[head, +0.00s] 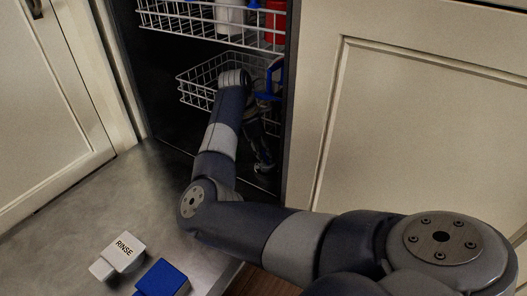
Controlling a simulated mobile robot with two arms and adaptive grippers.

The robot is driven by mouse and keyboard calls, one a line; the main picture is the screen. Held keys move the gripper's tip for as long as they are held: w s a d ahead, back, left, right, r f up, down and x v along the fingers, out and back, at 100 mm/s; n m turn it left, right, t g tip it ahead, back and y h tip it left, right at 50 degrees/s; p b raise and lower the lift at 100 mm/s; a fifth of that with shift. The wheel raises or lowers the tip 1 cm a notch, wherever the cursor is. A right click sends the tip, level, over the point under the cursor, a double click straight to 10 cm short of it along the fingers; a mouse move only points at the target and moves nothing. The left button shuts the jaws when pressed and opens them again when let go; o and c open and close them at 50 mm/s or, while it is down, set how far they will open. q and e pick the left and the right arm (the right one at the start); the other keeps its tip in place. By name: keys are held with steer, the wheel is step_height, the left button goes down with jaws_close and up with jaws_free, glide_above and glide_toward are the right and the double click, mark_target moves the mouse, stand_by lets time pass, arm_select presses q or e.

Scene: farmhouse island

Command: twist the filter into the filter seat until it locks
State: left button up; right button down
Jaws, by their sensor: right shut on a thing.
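My right gripper (262,160) reaches down inside the open dishwasher, beside the lower rack. It is shut on the filter, which is too small and dark to make out; only a pale bit shows at the fingertips. The filter seat is not clearly visible in the dark tub floor around the fingertips. Whether the filter touches the seat, or how it is turned, I cannot tell. My left gripper is not in view.
The lower wire rack (196,92) is behind my wrist, with a blue item (268,96) at its right. The upper rack (170,22) holds white and red items. The open door (70,220) carries a RINSE cap (124,251) and a blue block (163,279). Cabinet panels (420,120) flank the opening.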

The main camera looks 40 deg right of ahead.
steer(key=shift+f, duration=0.5)
steer(key=c, duration=1.2)
jaws_free()
